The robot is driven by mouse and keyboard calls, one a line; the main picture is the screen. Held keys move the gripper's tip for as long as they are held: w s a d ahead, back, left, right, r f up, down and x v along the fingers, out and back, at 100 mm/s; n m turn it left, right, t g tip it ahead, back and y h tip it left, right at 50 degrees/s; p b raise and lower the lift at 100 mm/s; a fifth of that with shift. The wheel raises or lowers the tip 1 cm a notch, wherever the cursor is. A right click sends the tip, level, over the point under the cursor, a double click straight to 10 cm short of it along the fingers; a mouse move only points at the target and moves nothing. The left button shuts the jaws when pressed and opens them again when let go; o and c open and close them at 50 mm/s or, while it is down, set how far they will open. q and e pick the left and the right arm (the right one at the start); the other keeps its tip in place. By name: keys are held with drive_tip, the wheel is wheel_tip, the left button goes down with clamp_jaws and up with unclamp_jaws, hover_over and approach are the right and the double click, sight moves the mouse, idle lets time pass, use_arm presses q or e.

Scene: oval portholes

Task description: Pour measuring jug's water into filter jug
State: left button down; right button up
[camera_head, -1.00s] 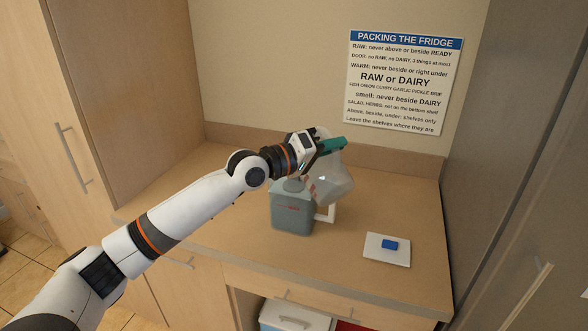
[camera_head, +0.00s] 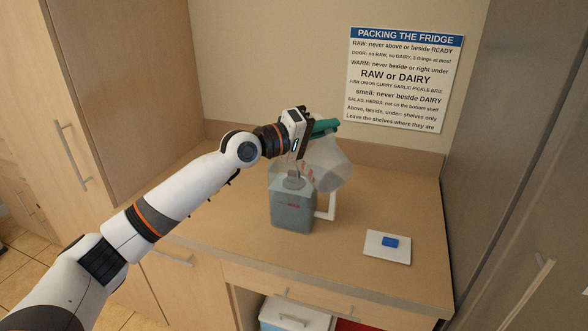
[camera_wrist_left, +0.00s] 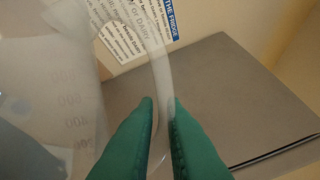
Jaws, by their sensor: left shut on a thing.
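The measuring jug (camera_head: 331,168) is clear with reddish marks and is tilted above the filter jug. My left gripper (camera_head: 325,127) has green fingers shut on the jug's handle; they also show around the clear handle in the left wrist view (camera_wrist_left: 160,125). The jug's wall with its printed scale (camera_wrist_left: 78,100) fills the left of that view. The filter jug (camera_head: 291,208) is grey-blue with a white handle at its right and stands upright on the counter. The tilted jug overlaps its top right. I cannot tell the water level or whether water is flowing.
A white board (camera_head: 388,249) with a blue block (camera_head: 390,242) lies on the wooden counter (camera_head: 240,243) at the right. A sign (camera_head: 406,80) hangs on the back wall. A tall grey panel (camera_head: 475,160) bounds the right side.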

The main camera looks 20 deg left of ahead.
sight(314, 116)
use_arm(q)
drive_tip(key=shift+w+a+r+n, duration=0.55)
drive_tip(key=shift+w+a, duration=0.15)
drive_tip(key=shift+a, duration=0.1)
idle(1.7)
drive_tip(key=shift+w+a+r+n, duration=0.3)
drive_tip(key=shift+w+a+n, duration=0.05)
idle(0.8)
